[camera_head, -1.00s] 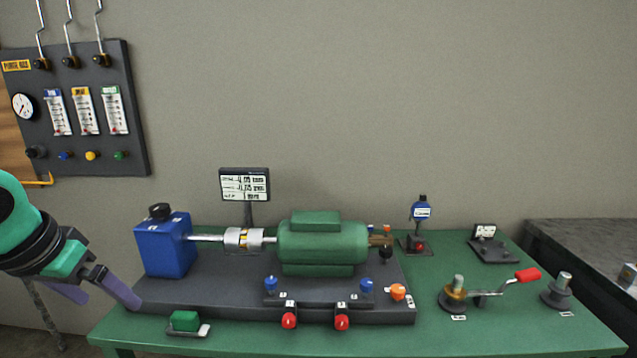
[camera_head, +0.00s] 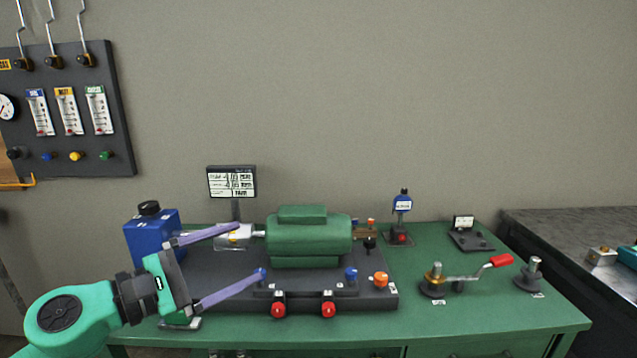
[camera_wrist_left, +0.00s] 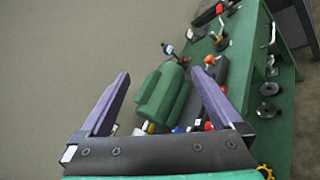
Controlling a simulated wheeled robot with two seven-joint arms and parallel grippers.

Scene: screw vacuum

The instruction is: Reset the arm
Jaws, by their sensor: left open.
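My left gripper (camera_head: 251,255) reaches in from the lower left in the head view. Its two purple fingers are spread wide and nothing is between them. It is over the left part of the dark base plate, in front of the blue box (camera_head: 148,240) and left of the green motor (camera_head: 308,240). In the left wrist view the open fingers (camera_wrist_left: 160,95) frame the green motor (camera_wrist_left: 160,97), which lies beyond them. The silver coupling (camera_head: 234,237) is partly hidden behind the upper finger. My right gripper is not in view.
Red knobs (camera_head: 328,310) line the front of the base plate. A crank with a red handle (camera_head: 501,260) and a post (camera_head: 532,272) stand at the right of the green table (camera_head: 450,316). A display (camera_head: 231,182) rises behind. A gauge panel (camera_head: 70,100) hangs at the left.

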